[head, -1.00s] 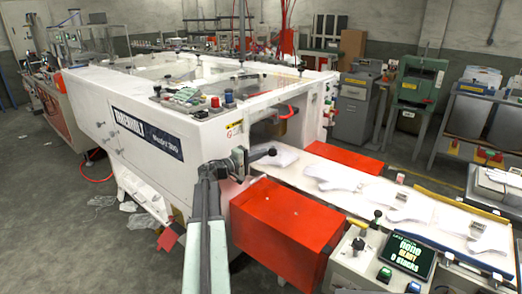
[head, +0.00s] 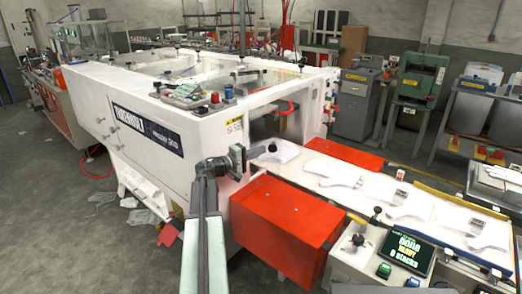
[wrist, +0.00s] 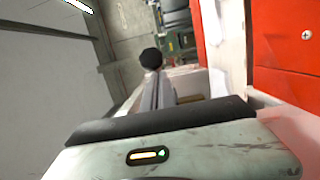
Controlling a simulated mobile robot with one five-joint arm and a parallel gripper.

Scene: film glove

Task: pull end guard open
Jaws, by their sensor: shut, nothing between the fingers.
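My gripper (head: 254,154) is shut and empty at the open end of the white machine (head: 150,120), above the left edge of the red box (head: 285,215). A round black knob (head: 271,147) shows just right of the fingertips, and the wrist view shows it (wrist: 151,58) at the far end of the grey fingers. I cannot tell whether the knob touches the fingers. I cannot clearly make out which part is the end guard or how far it is open. The red panel (wrist: 285,40) is right of the fingers in the wrist view.
A conveyor (head: 345,190) with white glove shapes runs out to the right. A second red box (head: 345,153) is on its far side. A control panel with a screen (head: 407,252) stands front right.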

